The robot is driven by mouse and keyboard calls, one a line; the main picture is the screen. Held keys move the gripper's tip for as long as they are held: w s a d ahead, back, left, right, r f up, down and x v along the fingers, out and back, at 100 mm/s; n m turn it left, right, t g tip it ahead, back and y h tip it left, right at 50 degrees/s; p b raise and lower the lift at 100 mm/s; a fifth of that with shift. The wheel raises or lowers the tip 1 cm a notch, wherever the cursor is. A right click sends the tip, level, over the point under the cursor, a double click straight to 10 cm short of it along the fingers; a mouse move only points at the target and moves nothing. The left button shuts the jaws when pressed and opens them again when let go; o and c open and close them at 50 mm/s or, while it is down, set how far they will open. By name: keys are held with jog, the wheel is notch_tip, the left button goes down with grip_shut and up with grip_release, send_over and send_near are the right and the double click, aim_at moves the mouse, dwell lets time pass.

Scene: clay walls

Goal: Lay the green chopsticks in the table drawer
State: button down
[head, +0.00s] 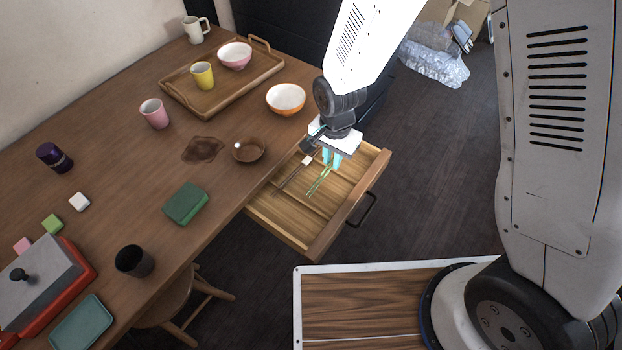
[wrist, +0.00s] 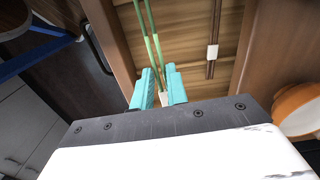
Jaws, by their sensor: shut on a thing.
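The table drawer (head: 270,213) is pulled open at the table's right side, and its wooden floor shows. My gripper (head: 331,158) is over the drawer, its cyan fingers pointing down. It is shut on the green chopsticks (head: 319,183), which extend from the fingers toward the left part of the drawer. In the wrist view the green chopsticks (wrist: 148,32) run up from between the fingertips (wrist: 158,88), above the drawer floor (wrist: 180,62). I cannot tell whether they touch the floor. Dark chopsticks with a white band (wrist: 212,52) lie in the drawer, beside the green ones.
An orange-and-white bowl (head: 286,98) stands on the table near the drawer. A small brown dish (head: 248,150) and a green box (head: 186,203) are also near that edge. A wooden tray (head: 236,88) holds a yellow cup and a pink bowl. A stool (head: 172,308) stands below the table.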

aim_at(329, 169)
jog(key=shift+m, duration=0.3)
jog(key=f, duration=0.3)
jog(key=s+f, duration=0.1)
jog(key=f, duration=0.1)
jog(key=shift+a+f, duration=0.3)
jog(key=shift+a, duration=0.1)
jog(key=shift+f, duration=2.25)
jog(key=shift+f, duration=0.1)
jog(key=c, duration=1.4)
grip_release()
